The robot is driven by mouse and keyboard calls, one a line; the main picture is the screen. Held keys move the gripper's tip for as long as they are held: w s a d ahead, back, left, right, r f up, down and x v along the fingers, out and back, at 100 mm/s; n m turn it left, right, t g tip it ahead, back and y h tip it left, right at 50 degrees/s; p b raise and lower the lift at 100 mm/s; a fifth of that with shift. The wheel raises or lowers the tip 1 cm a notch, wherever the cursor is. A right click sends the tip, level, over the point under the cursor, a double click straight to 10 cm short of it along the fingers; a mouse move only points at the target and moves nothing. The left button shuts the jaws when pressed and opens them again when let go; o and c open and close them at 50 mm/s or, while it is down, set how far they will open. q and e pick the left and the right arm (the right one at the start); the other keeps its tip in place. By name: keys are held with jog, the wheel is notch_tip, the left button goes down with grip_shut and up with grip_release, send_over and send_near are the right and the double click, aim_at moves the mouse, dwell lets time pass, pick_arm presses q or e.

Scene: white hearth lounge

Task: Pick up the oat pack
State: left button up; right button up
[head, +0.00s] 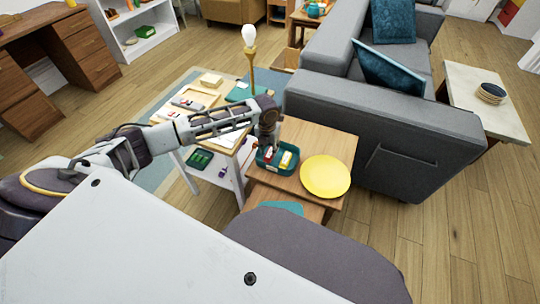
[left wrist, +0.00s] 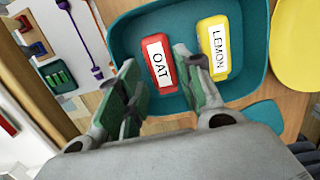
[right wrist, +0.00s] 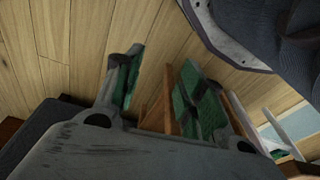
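The oat pack (left wrist: 159,65) is red with a white label reading OAT. It lies in a teal bin (left wrist: 131,38), beside a yellow pack labelled LEMON (left wrist: 212,48). In the head view the bin (head: 262,166) stands on a small wooden table, with the red pack (head: 268,157) partly hidden by my gripper. My left gripper (left wrist: 158,82) is open over the bin, its fingers apart near the lower end of the oat pack, with nothing between them that I can tell. In the right wrist view my right gripper (right wrist: 155,85) is open and empty, above the floor.
A yellow plate (head: 325,176) sits right of the bin on the wooden table (head: 325,138). A white table with trays (head: 200,95) and a lamp (head: 249,50) stand behind and left. A grey sofa (head: 400,130) is at right.

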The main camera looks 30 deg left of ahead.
aim_at(270, 153)
pick_arm(q)
notch_tip(270, 153, down, 4)
jog(key=shift+w+r+b, duration=0.15)
jog(key=shift+r+b, duration=0.05)
jog(key=shift+b, duration=0.4)
jog(key=shift+f, duration=0.2)
pick_arm(e)
jog(key=r, duration=0.2)
jog(key=shift+w+a+r, duration=0.2)
jog(key=shift+a+r, duration=0.1)
pick_arm(q)
jog(key=c, duration=0.6)
jog(key=shift+c, duration=0.3)
pick_arm(e)
jog(key=shift+f, duration=0.1)
